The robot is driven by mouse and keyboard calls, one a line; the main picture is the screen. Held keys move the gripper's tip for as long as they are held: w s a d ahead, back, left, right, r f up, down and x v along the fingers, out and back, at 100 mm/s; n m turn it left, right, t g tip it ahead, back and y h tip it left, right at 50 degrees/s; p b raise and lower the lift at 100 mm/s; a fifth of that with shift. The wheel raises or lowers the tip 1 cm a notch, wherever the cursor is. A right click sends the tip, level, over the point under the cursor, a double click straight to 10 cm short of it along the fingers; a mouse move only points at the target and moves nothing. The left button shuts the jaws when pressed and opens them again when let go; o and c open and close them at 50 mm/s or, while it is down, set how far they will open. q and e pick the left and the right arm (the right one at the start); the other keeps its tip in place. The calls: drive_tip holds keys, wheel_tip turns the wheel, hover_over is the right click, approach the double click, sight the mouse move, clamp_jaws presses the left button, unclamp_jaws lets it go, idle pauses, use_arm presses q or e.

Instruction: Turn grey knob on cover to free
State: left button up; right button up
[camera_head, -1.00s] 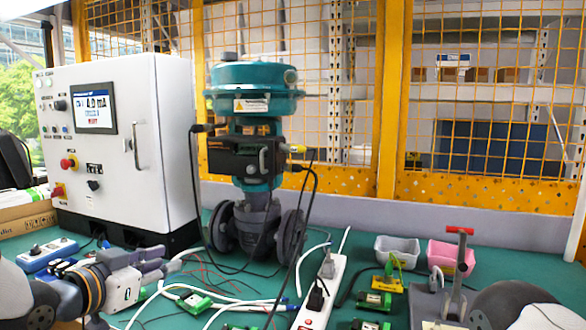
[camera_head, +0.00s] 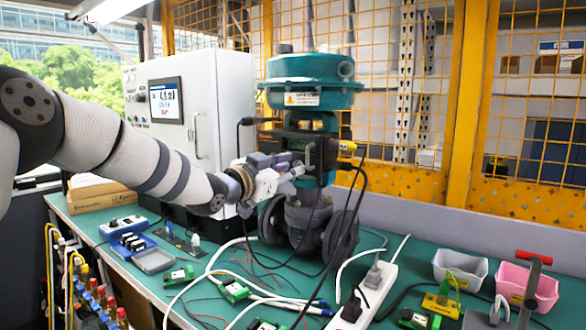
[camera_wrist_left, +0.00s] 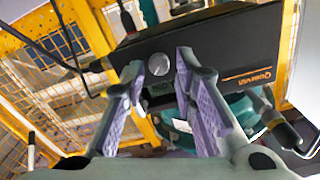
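The black positioner cover (camera_wrist_left: 222,48) fills the upper middle of the left wrist view, tilted there. The round grey knob (camera_wrist_left: 158,64) sits on its face near a small dark window. My left gripper (camera_wrist_left: 159,70) is open, with one finger to each side of the knob in the picture; I cannot tell whether either touches it. In the head view, my left gripper (camera_head: 298,168) is at the front of the positioner (camera_head: 322,150) on the teal valve (camera_head: 312,82). The knob is hidden there. My right gripper is not in view.
A white control cabinet (camera_head: 225,105) stands left of the valve, close behind my left arm. Black cables (camera_head: 352,205) hang at the positioner's right. A power strip (camera_head: 368,295), loose wires, green terminals, and grey (camera_head: 460,268) and pink (camera_head: 527,285) bins occupy the green table.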

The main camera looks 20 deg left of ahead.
use_arm(q)
drive_tip(key=shift+w+d+f, duration=0.1)
drive_tip(key=shift+w+d, duration=0.15)
drive_tip(key=shift+w, duration=0.4)
clamp_jaws()
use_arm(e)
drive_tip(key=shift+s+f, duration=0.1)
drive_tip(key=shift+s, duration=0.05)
use_arm(q)
drive_tip(key=shift+n, duration=0.3)
drive_tip(key=n+b, duration=0.2)
drive_tip(key=n, duration=1.5)
drive_tip(key=shift+d+f, duration=0.1)
drive_tip(key=shift+f, duration=0.05)
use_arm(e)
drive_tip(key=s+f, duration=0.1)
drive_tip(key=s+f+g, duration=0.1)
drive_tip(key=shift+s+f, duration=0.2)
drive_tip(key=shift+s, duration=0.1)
use_arm(q)
drive_tip(key=shift+s+n, duration=0.1)
drive_tip(key=shift+n, duration=0.2)
